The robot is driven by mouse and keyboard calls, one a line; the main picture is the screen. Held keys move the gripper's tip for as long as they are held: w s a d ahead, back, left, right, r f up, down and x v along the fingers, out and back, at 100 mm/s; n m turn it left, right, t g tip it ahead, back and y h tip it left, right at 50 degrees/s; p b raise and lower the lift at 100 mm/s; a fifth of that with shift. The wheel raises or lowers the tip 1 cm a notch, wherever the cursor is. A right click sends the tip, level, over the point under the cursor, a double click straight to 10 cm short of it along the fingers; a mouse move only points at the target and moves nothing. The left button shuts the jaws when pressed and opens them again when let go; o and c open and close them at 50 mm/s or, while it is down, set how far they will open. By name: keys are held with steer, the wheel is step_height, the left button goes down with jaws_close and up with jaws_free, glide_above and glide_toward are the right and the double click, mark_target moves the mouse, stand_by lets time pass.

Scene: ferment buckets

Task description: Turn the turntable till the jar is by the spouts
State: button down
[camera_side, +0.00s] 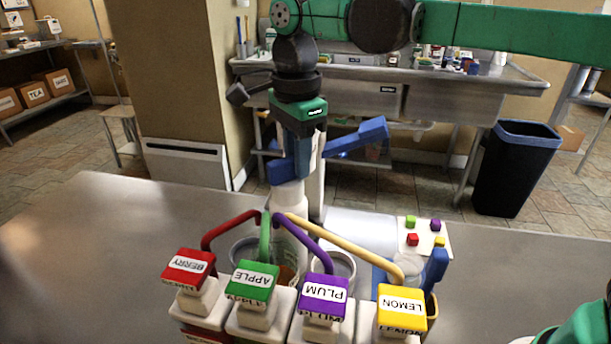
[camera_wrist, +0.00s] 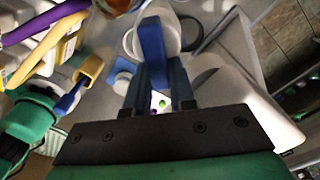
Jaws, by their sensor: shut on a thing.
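My gripper (camera_side: 291,168) is shut on a blue handle above a white upright piece (camera_side: 291,193), behind the spouts. In the wrist view my gripper (camera_wrist: 158,80) has its two dark fingers around the blue handle (camera_wrist: 152,42). Red (camera_side: 226,228), green (camera_side: 265,238), purple (camera_side: 300,236) and yellow (camera_side: 335,240) spouts run from the labelled taps toward the middle. A container with amber-brown contents (camera_side: 286,276), perhaps the jar, shows partly between the green and purple spouts. The turntable is mostly hidden, and I cannot tell the jar's exact place on it.
Taps marked BERRY (camera_side: 188,268), APPLE (camera_side: 252,280), PLUM (camera_side: 323,296) and LEMON (camera_side: 401,308) stand close together in front. A white card with coloured blocks (camera_side: 425,238) lies at right. The steel table (camera_side: 120,235) is clear at left. A black bin (camera_side: 512,168) stands behind.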

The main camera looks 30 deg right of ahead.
steer(key=c, duration=0.7)
jaws_free()
steer(key=shift+c, duration=0.2)
steer(key=shift+r, duration=0.1)
steer(key=shift+r, duration=2.7)
steer(key=shift+d, duration=0.1)
steer(key=shift+s+d+n, duration=0.2)
steer(key=shift+d+n, duration=0.05)
steer(key=shift+n, duration=0.15)
steer(key=s+d+f+n+t, duration=0.7)
steer(key=s+d+f+n, duration=0.2)
steer(key=n, duration=0.8)
steer(key=shift+s+d+f, duration=0.15)
steer(key=shift+d+f, duration=0.95)
steer(key=shift+d, duration=0.35)
